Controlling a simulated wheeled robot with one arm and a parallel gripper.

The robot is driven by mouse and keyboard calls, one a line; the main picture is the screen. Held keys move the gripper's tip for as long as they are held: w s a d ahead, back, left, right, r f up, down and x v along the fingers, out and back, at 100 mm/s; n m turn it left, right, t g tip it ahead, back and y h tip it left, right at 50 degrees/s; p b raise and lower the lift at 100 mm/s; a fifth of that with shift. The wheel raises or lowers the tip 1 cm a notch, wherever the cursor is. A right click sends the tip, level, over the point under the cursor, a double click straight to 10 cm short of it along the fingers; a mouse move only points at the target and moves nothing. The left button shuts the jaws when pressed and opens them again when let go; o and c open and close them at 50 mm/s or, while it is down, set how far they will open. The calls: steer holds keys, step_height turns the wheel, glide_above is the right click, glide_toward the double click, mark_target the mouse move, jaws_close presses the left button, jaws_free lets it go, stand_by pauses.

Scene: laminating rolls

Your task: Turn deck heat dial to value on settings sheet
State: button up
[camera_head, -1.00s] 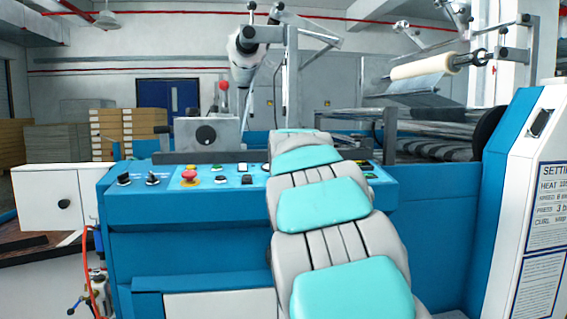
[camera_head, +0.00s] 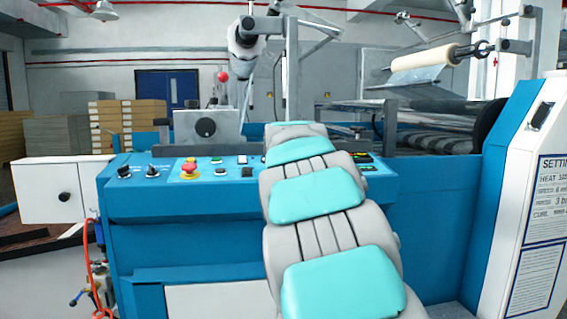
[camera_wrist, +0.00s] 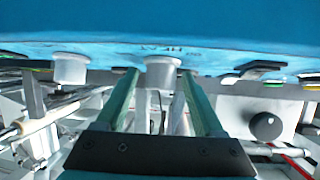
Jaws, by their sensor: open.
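The blue control panel (camera_head: 140,190) stands ahead in the head view. My arm reaches over it and hides part of its controls and my gripper. In the wrist view, my gripper (camera_wrist: 158,73) is open, with one green finger on each side of a grey round dial (camera_wrist: 163,72). I cannot tell whether the fingers touch it. A second grey dial (camera_wrist: 70,68) is to the left.
A red stop button (camera_head: 189,163) and black switches (camera_head: 152,171) sit on the panel's left part. A roller with film (camera_head: 426,67) is behind at right. A red hose (camera_head: 88,260) hangs at left. A black round knob (camera_wrist: 265,126) shows in the wrist view.

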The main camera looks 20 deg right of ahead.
steer(key=shift+s, duration=0.1)
steer(key=v, duration=0.7)
steer(key=shift+s+a+r+b, duration=0.2)
steer(key=shift+s+b, duration=0.05)
steer(key=shift+b, duration=0.15)
